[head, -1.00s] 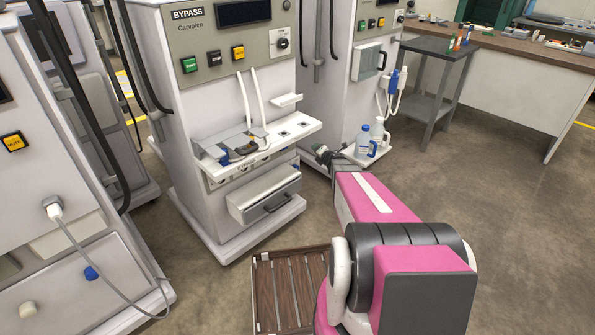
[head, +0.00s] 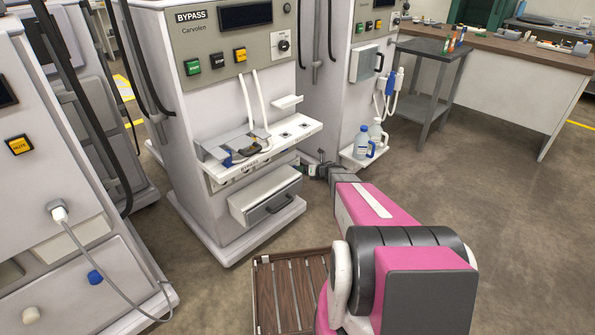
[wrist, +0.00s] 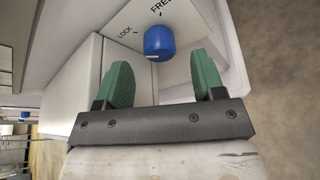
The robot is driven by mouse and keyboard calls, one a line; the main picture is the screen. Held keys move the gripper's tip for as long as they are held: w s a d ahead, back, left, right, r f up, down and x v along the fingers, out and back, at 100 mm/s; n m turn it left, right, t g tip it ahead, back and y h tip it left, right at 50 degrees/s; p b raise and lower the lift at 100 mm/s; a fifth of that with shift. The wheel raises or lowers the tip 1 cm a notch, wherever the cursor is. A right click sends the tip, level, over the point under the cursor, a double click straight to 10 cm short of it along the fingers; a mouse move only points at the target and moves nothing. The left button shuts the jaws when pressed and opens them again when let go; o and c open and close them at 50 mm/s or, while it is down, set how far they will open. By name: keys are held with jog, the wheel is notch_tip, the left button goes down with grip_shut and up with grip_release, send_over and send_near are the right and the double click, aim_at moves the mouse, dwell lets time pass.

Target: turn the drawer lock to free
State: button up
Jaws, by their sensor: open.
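The lock knob (wrist: 158,43) is a blue round knob on a pale panel in the wrist view, with the words LOCK and FREE printed beside it. My gripper (wrist: 162,74) has two green fingers spread open. The knob lies just ahead of the fingertips, roughly centred in the gap, and nothing is gripped. I cannot tell which word the knob points to. In the head view my gripper (head: 309,166) is beside the right side of the Carvolen machine (head: 225,105), near its drawer (head: 266,197), which has a dark handle. The knob is hidden there.
A shelf (head: 293,131) with a grey device juts out above the drawer. Bottles (head: 362,142) stand on a low ledge of the second machine, close to my arm. Open floor lies to the right.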

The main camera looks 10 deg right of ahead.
jog(key=shift+x, duration=2.15)
jog(key=c, duration=0.9)
jog(key=shift+c, duration=0.2)
